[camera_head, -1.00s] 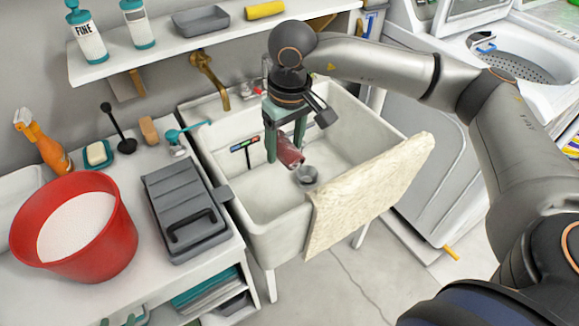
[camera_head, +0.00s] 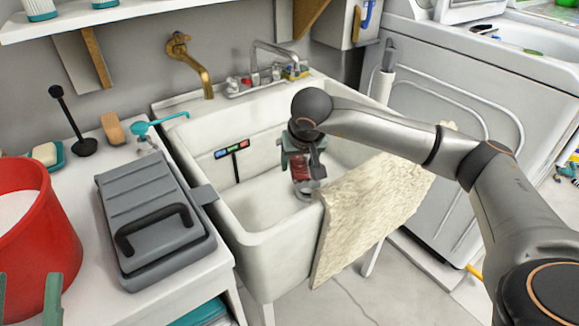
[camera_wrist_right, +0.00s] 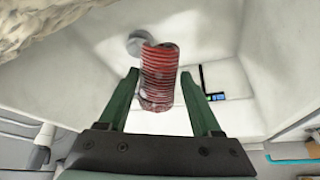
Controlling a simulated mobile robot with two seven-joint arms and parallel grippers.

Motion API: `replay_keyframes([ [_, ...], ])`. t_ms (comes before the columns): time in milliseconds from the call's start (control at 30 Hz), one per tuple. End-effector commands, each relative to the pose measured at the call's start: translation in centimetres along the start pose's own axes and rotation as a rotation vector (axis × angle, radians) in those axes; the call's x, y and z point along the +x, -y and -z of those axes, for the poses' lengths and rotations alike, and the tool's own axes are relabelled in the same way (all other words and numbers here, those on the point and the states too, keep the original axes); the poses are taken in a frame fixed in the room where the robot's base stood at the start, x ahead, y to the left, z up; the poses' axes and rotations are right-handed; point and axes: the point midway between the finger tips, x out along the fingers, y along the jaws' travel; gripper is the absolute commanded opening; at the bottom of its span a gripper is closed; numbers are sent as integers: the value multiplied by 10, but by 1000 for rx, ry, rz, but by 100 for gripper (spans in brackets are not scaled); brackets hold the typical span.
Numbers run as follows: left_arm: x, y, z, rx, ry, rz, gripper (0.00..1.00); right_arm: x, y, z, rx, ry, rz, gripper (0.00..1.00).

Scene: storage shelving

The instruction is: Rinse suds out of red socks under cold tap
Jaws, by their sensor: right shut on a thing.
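The red ribbed sock (camera_head: 299,168) is held in my right gripper (camera_head: 297,163), inside the white sink (camera_head: 255,232). In the right wrist view the sock (camera_wrist_right: 160,75) sits between the green fingers of the right gripper (camera_wrist_right: 158,80), with pale specks on it. It hangs near the grey drain (camera_head: 306,189). A chrome tap (camera_head: 275,50) and a brass tap (camera_head: 190,65) stand at the sink's back; no running water shows. My left gripper (camera_head: 28,290) shows only as two separated green fingertips at the lower left, open and empty.
A cream cloth (camera_head: 375,200) hangs over the sink's front right rim. Left of the sink are a grey lidded case (camera_head: 150,205) and a red bucket (camera_head: 50,245). A white washing machine (camera_head: 450,130) stands to the right. A shelf (camera_head: 90,15) overhangs the left counter.

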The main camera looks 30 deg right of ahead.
Motion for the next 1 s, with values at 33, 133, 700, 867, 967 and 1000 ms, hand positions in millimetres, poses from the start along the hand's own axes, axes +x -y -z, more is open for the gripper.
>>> replay_keyframes([
  [33, -6, -4, 1, 5, -35, 1, 50, 14, -3, -4, 17, -10, -7, 1],
  [133, -7, -5, 12, 15, -88, 2, 50, 23, -8, -5, 41, -26, -20, 1],
  [700, -14, -10, 17, 10, -137, 2, 50, 48, -15, 16, 66, -43, -33, 1],
  [867, -17, -12, 12, 1, -135, 1, 50, 58, -17, 29, 65, -42, -33, 1],
  [967, -19, -14, 10, -4, -134, 0, 50, 64, -18, 37, 65, -42, -33, 1],
  [1000, -20, -15, 8, -7, -133, 0, 50, 66, -18, 40, 66, -43, -33, 1],
])
